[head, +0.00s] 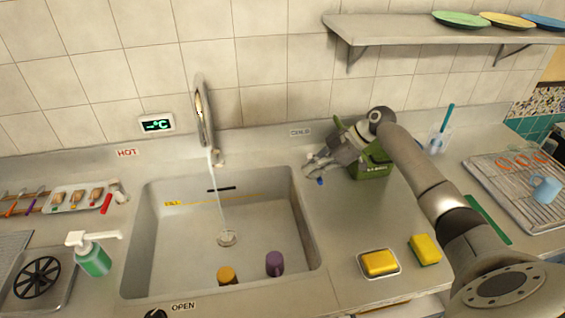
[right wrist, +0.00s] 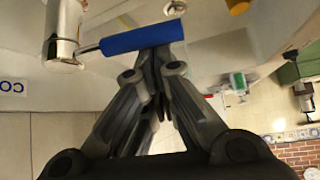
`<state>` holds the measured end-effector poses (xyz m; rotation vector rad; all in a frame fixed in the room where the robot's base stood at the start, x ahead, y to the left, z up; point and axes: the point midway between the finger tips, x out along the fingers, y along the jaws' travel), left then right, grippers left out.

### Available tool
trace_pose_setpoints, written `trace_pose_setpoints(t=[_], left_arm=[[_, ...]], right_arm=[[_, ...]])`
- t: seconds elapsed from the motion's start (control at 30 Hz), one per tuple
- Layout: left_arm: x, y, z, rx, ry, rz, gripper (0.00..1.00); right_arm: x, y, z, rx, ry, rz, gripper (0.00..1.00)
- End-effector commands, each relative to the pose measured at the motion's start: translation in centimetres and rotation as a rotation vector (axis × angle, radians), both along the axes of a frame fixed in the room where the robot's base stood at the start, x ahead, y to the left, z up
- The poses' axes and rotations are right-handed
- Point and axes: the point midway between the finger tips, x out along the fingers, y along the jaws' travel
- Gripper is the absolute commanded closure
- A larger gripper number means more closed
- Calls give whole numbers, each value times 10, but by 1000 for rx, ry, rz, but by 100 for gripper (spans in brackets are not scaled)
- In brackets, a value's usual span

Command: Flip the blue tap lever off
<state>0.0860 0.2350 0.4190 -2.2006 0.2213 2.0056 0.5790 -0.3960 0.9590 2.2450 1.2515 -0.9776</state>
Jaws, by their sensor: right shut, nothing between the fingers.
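The blue tap lever (head: 320,181) shows as a small blue end below my right gripper, beside the sink's right rim. In the right wrist view the blue lever (right wrist: 142,37) is a blue sleeve on a thin metal stem from a chrome tap body (right wrist: 62,35). My right gripper (head: 312,166) is shut and empty. In the right wrist view its fingertips (right wrist: 160,58) are right at the lever's sleeve; I cannot tell whether they touch it. Water (head: 219,195) runs from the spout (head: 203,110) into the sink. My left gripper is not in view.
The sink (head: 140,230) holds an orange (head: 227,275) and a purple (head: 275,263) object. A red lever (head: 106,203) is left of the sink. A green box (head: 372,163) stands close behind my right gripper. Yellow sponges (head: 424,249) lie on the right counter; a shelf (head: 400,30) hangs above.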

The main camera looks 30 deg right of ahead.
Motion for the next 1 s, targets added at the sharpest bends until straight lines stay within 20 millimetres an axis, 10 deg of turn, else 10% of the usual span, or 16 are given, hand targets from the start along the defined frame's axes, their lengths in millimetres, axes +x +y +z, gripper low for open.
trace_pose_setpoints(t=[1.0], left_arm=[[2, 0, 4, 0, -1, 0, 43]], right_arm=[[-2, 0, 4, -1, 2, -7, 100]])
